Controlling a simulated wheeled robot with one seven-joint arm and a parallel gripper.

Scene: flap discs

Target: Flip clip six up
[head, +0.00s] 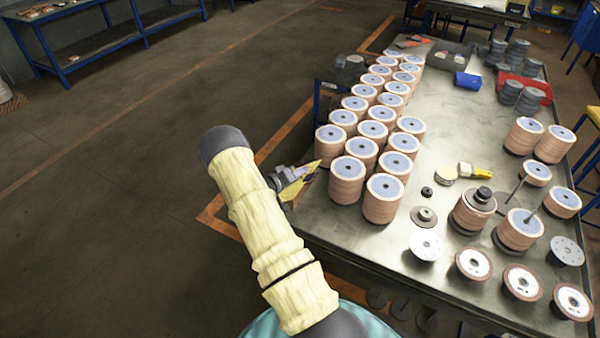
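I cannot make out any clip, or a number six, in the head view. What looks like my gripper (303,180), grey with yellow fingers, shows just right of my sleeved arm, by the table's left edge. Its fingers point right, toward the nearest stacks of flap discs (347,181). A gap seems to lie between them, and I see nothing held. Whether the fingers are open or shut is too small to tell. My arm hides part of the gripper's wrist side.
The metal table (455,110) carries long rows of disc stacks on its left side. Single discs (473,263), spindle stacks (519,230) and a yellow-handled tool (474,170) lie at the front right. A blue bin (467,81) stands farther back.

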